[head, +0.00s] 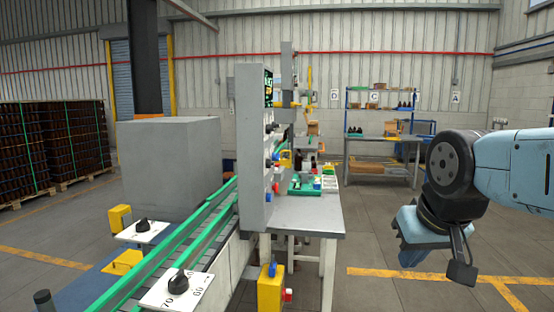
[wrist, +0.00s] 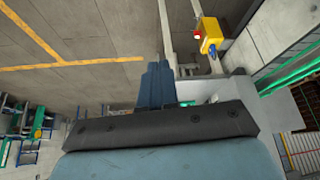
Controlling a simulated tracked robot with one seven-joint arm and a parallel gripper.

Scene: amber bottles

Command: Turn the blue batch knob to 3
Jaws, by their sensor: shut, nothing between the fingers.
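A grey upright panel (head: 252,150) stands in the middle of the head view, seen nearly edge-on. Several small dark, red and blue controls stick out from its right face. They are too small and too oblique to read, so I cannot tell which is the blue batch knob or where it points. My gripper (head: 411,256) hangs at the right, well apart from the panel, pointing down. In the wrist view its blue fingers (wrist: 157,78) are together with nothing between them. No knob is near the fingertips there.
A green-railed conveyor (head: 212,210) runs past the panel. A black dial (head: 178,281) sits on a white numbered plate, another dial (head: 143,225) beyond it. A grey table (head: 312,216) stands right of the panel; a yellow box (head: 270,292) is in front. Floor between table and arm is clear.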

